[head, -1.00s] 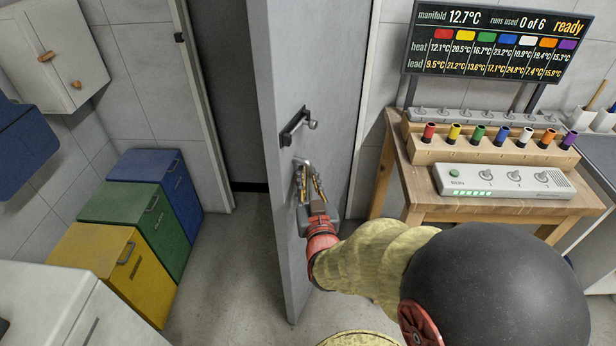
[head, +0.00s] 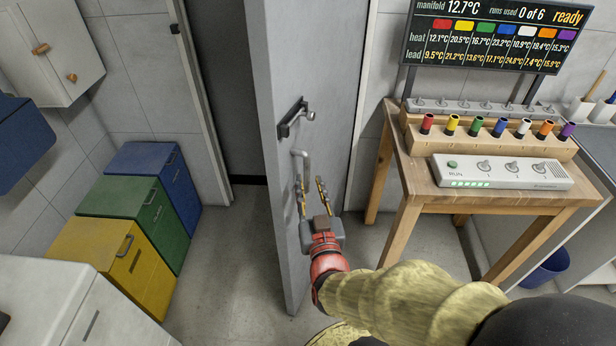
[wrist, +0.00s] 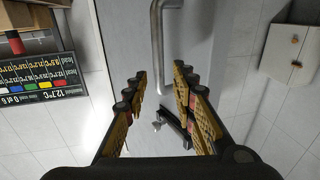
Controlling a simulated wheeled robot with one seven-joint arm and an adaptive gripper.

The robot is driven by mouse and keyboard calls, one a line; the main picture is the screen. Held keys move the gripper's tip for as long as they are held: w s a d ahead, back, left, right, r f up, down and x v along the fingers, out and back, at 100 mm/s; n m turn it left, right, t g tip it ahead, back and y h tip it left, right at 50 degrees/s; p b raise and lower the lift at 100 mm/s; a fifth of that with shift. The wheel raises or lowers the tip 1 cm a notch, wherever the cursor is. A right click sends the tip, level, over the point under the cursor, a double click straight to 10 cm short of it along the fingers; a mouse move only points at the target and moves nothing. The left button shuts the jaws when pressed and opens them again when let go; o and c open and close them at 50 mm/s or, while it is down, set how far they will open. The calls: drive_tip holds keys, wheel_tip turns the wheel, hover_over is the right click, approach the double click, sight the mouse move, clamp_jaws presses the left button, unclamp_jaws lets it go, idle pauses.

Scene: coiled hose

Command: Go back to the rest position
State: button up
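My gripper (head: 311,184) is in front of the grey door, in the lower middle of the head view. Its two yellow-padded fingers are apart with nothing held between them; the wrist view shows the open gap (wrist: 159,80). The door (head: 325,90) stands ajar, its edge facing me. A grey bar handle (head: 302,156) on the door lies just beyond the fingertips; it also shows in the wrist view (wrist: 157,40). I cannot tell whether a finger touches it. A dark latch (head: 292,118) with a knob sits above the handle.
A wooden table (head: 412,185) with several coloured plugs and a white control box (head: 500,172) stands right. Above it is a display (head: 490,35). Blue, green and yellow bins (head: 120,270) stand left. A blue bucket (head: 546,268) is under the right counter. Floor between bins and door is clear.

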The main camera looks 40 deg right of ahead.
drive_tip(key=shift+s+a, duration=0.2)
drive_tip(key=shift+s, duration=0.1)
idle(0.4)
drive_tip(key=s+a+f+n+g+y, duration=0.25)
drive_tip(key=a+f+g+y, duration=0.55)
drive_tip(key=f, duration=0.4)
drive_tip(key=s+a+r+n+p, duration=0.1)
drive_tip(key=s+a+r, duration=0.1)
drive_tip(key=r, duration=0.4)
drive_tip(key=s+a+r+n+g, duration=0.1)
drive_tip(key=s+a+r, duration=0.2)
drive_tip(key=r, duration=0.4)
drive_tip(key=s+a+r+n+g+y+p, duration=0.1)
drive_tip(key=s+a+r, duration=0.1)
drive_tip(key=r, duration=0.5)
drive_tip(key=shift+s+a+p, duration=0.3)
drive_tip(key=shift+a+p, duration=0.05)
drive_tip(key=shift+a, duration=0.45)
drive_tip(key=shift+n, duration=0.25)
